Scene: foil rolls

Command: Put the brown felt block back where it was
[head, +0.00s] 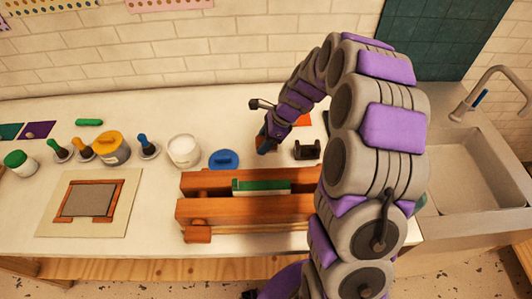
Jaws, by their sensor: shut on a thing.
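My gripper (266,138) is above the back middle of the worktop, behind the wooden press and right of the blue-lidded pot. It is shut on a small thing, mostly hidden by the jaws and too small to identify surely. A bit of blue shows at the jaws. I cannot pick out the brown felt block for certain anywhere else in the head view.
A wooden press (192,210) holding a green-topped block (262,186) stands at the front. A blue lid (223,159), white pot (184,150), yellow-lidded jar (111,147) and small black stand (307,150) are near. A framed grey pad (88,202) lies left; a sink (480,180) is right.

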